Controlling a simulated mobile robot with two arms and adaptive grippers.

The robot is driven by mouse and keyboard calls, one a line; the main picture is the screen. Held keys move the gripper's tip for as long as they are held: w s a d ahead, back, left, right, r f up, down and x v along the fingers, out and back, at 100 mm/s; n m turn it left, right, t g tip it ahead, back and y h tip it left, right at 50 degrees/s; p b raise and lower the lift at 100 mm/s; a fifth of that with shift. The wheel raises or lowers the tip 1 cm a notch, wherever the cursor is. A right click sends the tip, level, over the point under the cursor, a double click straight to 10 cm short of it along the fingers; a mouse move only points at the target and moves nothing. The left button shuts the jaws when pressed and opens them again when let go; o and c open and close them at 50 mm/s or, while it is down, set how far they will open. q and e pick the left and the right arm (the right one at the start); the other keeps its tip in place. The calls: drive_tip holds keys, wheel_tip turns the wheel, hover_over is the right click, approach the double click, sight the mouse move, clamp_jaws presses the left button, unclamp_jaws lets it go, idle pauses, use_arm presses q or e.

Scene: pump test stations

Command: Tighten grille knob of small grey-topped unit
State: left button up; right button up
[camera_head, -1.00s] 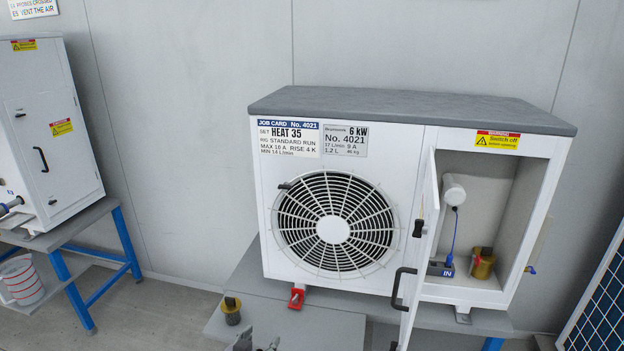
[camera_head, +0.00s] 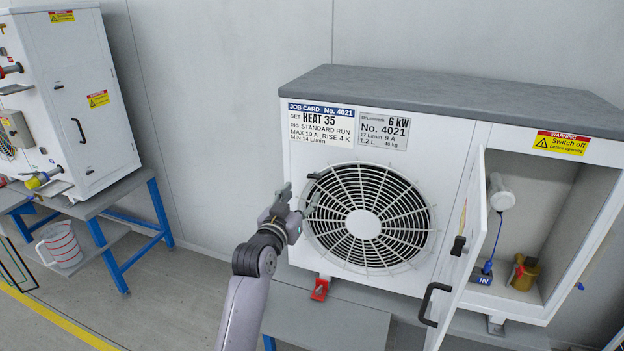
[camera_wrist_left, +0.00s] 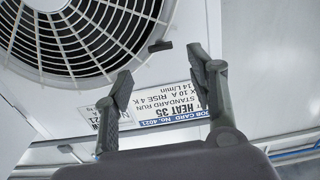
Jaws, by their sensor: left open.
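The small grey-topped unit (camera_head: 455,150) is white, with a round fan grille (camera_head: 366,218) on its front. The grille knob (camera_head: 313,176) is a small dark bar at the grille's upper left rim; it also shows in the left wrist view (camera_wrist_left: 160,46), just beyond the fingertips. My left gripper (camera_head: 297,198) is in front of the unit's left edge, beside the knob. In the left wrist view the fingers (camera_wrist_left: 163,72) stand apart with nothing between them, and the knob lies ahead of the gap. My right gripper is not in view.
The unit's side door (camera_head: 462,255) stands open towards me, its handle (camera_head: 428,304) sticking out. Inside are a white cylinder (camera_head: 500,194) and a brass fitting (camera_head: 525,272). A red clip (camera_head: 320,288) sits at the unit's foot. Another white unit (camera_head: 75,100) stands left.

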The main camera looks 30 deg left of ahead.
sight(314, 177)
use_arm(q)
drive_tip(key=x, duration=0.8)
drive_tip(key=shift+p, duration=0.4)
drive_tip(key=shift+c, duration=0.4)
drive_tip(key=c, duration=1.1)
